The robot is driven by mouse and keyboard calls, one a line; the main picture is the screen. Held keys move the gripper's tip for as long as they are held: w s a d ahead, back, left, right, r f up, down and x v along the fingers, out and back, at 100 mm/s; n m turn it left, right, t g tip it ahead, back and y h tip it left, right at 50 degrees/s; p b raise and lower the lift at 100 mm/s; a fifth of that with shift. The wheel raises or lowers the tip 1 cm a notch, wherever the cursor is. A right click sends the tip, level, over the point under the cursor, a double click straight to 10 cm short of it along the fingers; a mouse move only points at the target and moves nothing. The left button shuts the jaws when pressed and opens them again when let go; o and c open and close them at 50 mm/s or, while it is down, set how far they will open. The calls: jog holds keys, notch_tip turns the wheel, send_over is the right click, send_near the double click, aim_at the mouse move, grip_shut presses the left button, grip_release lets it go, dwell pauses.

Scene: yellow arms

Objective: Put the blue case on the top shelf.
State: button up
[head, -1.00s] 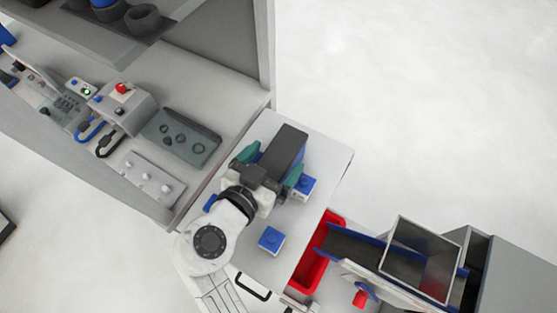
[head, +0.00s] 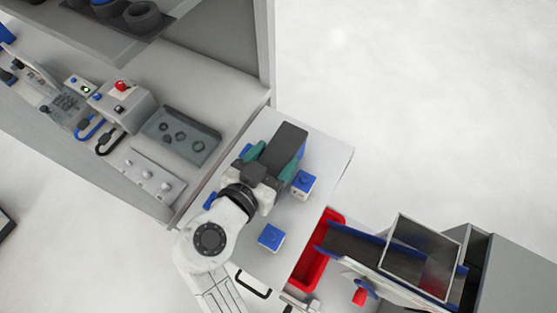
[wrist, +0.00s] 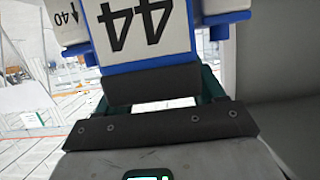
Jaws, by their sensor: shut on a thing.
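The blue case (head: 288,139) has a dark grey top and a blue side in the head view. It is on or just above the light grey table; I cannot tell which. My gripper (head: 272,161) has its teal fingers closed around the near end of the case. In the wrist view, a white face with an upside-down "44" and blue edging fills the top, beyond a dark grey bar between the fingers.
Two small white-and-blue boxes (head: 271,236) (head: 304,184) stand on the table (head: 325,150) beside the gripper. A red bin (head: 308,268) and a chute-like machine (head: 420,255) stand at the lower right. A workbench (head: 215,85) with control boxes is at the left.

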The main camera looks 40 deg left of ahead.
jog(key=shift+c, duration=1.4)
grip_shut()
jog(key=shift+r, duration=0.1)
